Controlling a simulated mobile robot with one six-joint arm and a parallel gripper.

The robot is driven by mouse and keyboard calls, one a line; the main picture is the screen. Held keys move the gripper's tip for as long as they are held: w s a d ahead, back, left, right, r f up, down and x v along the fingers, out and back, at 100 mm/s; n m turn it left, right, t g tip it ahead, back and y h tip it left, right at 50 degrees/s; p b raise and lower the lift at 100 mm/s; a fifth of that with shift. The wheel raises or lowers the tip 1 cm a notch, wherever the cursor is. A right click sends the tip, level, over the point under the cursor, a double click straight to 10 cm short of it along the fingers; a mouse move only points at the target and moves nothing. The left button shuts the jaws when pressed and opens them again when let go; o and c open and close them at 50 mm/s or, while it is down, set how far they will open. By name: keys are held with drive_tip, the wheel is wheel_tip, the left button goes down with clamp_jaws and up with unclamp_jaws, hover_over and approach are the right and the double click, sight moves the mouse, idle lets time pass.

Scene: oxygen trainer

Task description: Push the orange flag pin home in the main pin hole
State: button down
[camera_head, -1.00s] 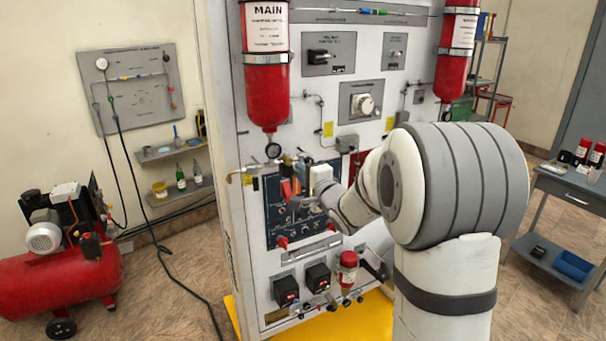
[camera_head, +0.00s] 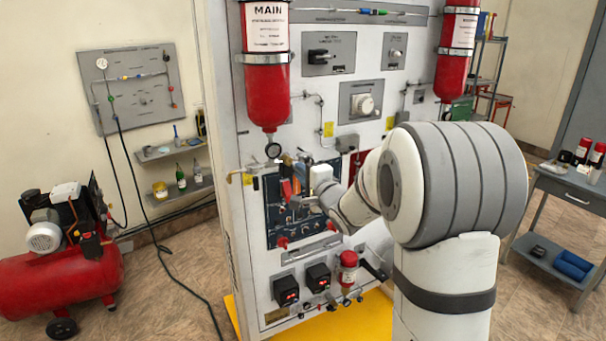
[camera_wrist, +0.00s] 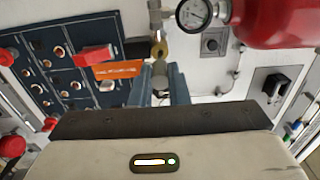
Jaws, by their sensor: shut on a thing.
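My gripper (camera_wrist: 161,87) is shut on the orange flag pin, with its two blue-grey fingers on either side of the pin's metal end. The orange flag pin's flag (camera_wrist: 118,70) sticks out to the left of the fingers in the wrist view, in front of the dark blue panel. In the head view my gripper (camera_head: 306,187) is in front of that panel, with the flag close by and small. A brass fitting (camera_wrist: 159,48) stands just beyond the fingertips. I cannot make out the main pin hole or how deep the pin sits.
A red flag or lever (camera_wrist: 95,56) is beside the orange flag. The red MAIN cylinder (camera_head: 267,90) with its gauge (camera_head: 273,150) hangs above the work area. The dark blue panel (camera_wrist: 60,50) carries several fittings. Black boxes (camera_head: 286,291) sit lower on the board.

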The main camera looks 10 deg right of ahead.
drive_tip(key=shift+x, duration=1.95)
drive_tip(key=c, duration=1.3)
unclamp_jaws()
drive_tip(key=s+d+f+n+g+h+b, duration=0.1)
drive_tip(key=s+d+f+n+g+h, duration=0.1)
drive_tip(key=s, duration=0.6)
drive_tip(key=s+d+f+n+g+h, duration=0.1)
drive_tip(key=s+d+n+g+h, duration=0.15)
drive_tip(key=s, duration=0.45)
drive_tip(key=s+d+f+n+g+h+b, duration=0.1)
drive_tip(key=s+f+n+g+h, duration=0.1)
drive_tip(key=s, duration=0.6)
drive_tip(key=s+a+f+n+g, duration=0.1)
drive_tip(key=s+n+g, duration=0.1)
drive_tip(key=s, duration=0.4)
drive_tip(key=s+a+f+n+g, duration=0.1)
drive_tip(key=s+f+n+g, duration=0.1)
drive_tip(key=s, duration=0.4)
drive_tip(key=s+a+f+n+g+y, duration=0.1)
drive_tip(key=s+f+n+g, duration=0.1)
drive_tip(key=s, duration=0.5)
drive_tip(key=shift+s+a+n+g, duration=0.1)
drive_tip(key=shift+n+g, duration=0.55)
drive_tip(key=shift+n, duration=0.4)
